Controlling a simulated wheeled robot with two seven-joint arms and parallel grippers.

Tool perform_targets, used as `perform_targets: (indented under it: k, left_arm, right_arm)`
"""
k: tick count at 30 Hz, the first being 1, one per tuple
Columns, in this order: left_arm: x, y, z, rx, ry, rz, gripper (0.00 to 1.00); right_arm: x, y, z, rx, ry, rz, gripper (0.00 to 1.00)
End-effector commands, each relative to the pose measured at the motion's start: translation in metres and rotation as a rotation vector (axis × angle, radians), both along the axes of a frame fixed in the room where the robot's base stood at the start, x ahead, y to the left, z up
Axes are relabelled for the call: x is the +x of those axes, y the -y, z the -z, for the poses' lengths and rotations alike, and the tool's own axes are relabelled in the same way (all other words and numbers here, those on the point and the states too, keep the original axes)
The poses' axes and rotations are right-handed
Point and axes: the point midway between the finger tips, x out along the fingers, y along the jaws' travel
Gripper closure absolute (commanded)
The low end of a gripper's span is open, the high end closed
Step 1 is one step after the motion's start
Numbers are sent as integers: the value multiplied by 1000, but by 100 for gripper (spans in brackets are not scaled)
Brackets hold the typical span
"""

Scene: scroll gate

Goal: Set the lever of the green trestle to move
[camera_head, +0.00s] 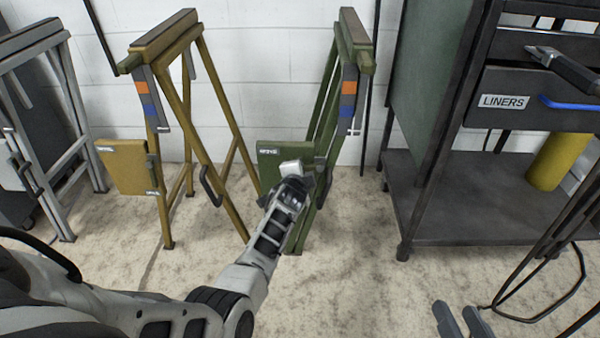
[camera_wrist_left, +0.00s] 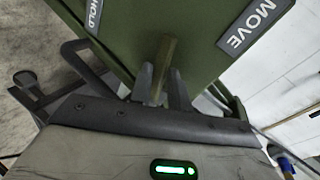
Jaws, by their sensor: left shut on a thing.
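The green trestle (camera_head: 328,110) stands near the white wall in the head view, with a green panel (camera_head: 272,160) low on its left side. My left gripper (camera_head: 308,178) is at this panel, its fingers hard to see there. In the left wrist view my left gripper (camera_wrist_left: 161,88) is shut on the olive lever (camera_wrist_left: 166,55). The lever lies between the HOLD label (camera_wrist_left: 93,16) on the left and the MOVE label (camera_wrist_left: 255,26) on the right, next to neither. My right gripper (camera_head: 463,320) is open and empty, low on the right.
A yellow trestle (camera_head: 180,100) with a similar panel stands to the left, and a grey trestle (camera_head: 60,110) beyond it. A dark cabinet with a LINERS drawer (camera_head: 530,100) stands at the right. Bare floor (camera_head: 350,220) lies between.

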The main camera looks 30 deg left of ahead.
Motion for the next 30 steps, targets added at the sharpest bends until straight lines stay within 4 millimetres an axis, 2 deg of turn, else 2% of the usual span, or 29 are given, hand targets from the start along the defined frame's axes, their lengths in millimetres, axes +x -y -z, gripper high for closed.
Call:
perform_targets:
  k: [1,22,23,30]
  left_arm:
    - [6,-5,-14,8,31,-3,100]
    - [6,-5,-14,9,31,-2,100]
    - [6,-5,-14,9,30,-2,74]
    - [5,-3,-10,6,21,0,72]
  right_arm:
    - [0,0,-1,0,0,0,64]
    - [0,0,-1,0,1,0,64]
    - [0,0,-1,0,1,0,64]
    - [0,0,0,0,1,0,64]
